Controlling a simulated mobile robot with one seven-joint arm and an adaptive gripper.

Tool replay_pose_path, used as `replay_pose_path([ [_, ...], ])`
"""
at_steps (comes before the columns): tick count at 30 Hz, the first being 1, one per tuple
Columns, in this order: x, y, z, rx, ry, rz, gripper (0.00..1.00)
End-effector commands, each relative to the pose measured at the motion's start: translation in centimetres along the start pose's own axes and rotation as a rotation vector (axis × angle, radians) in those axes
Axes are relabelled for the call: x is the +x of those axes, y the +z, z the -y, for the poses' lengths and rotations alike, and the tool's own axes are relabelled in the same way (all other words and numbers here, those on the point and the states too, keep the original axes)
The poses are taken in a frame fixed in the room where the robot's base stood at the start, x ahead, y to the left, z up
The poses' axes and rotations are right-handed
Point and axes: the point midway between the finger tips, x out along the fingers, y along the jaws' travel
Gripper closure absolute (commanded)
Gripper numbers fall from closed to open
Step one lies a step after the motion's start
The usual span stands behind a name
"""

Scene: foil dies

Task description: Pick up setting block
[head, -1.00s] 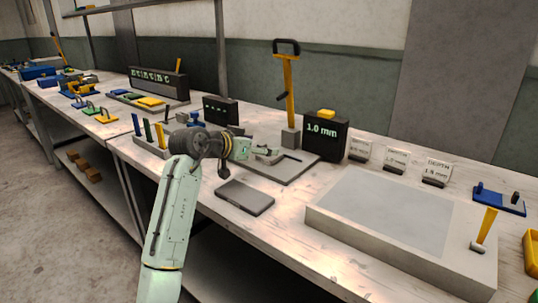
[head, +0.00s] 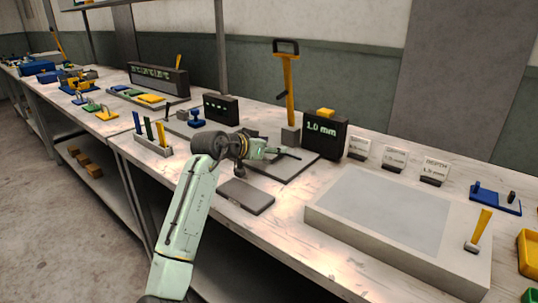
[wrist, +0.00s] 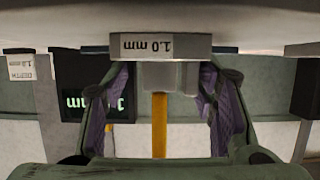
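A grey block marked "1.0 mm" (wrist: 160,46) shows upside down in the wrist view, in front of the press. It looks like the setting block. My gripper (wrist: 165,70) is open, its two purple-padded fingers (wrist: 222,100) apart. The block lies at or just beyond the fingertips; I cannot tell whether they touch it. In the head view my gripper (head: 285,153) is low over the grey base plate (head: 283,173) of the yellow-handled press (head: 289,90). I cannot make out the block there.
A black "1.0 mm" display (head: 324,138) with a yellow top stands right of the press. Small label stands (head: 394,158) line up beyond it. A dark flat plate (head: 246,196) lies in front. A big grey slab (head: 330,222) fills the right of the bench.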

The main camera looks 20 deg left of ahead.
Motion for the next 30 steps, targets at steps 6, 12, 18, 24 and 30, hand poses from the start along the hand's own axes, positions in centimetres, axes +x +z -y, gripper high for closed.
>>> replay_pose_path([
  [6,-0.01,0.0,-0.01,0.0,0.0,0.0,0.65],
  [12,0.01,0.01,-0.03,0.0,0.001,0.001,0.78],
  [18,0.02,0.03,-0.04,0.0,0.001,0.001,0.91],
  [24,0.03,0.04,-0.04,0.0,0.001,0.001,1.0],
  [30,0.03,0.05,-0.04,0.0,0.001,0.001,1.0],
])
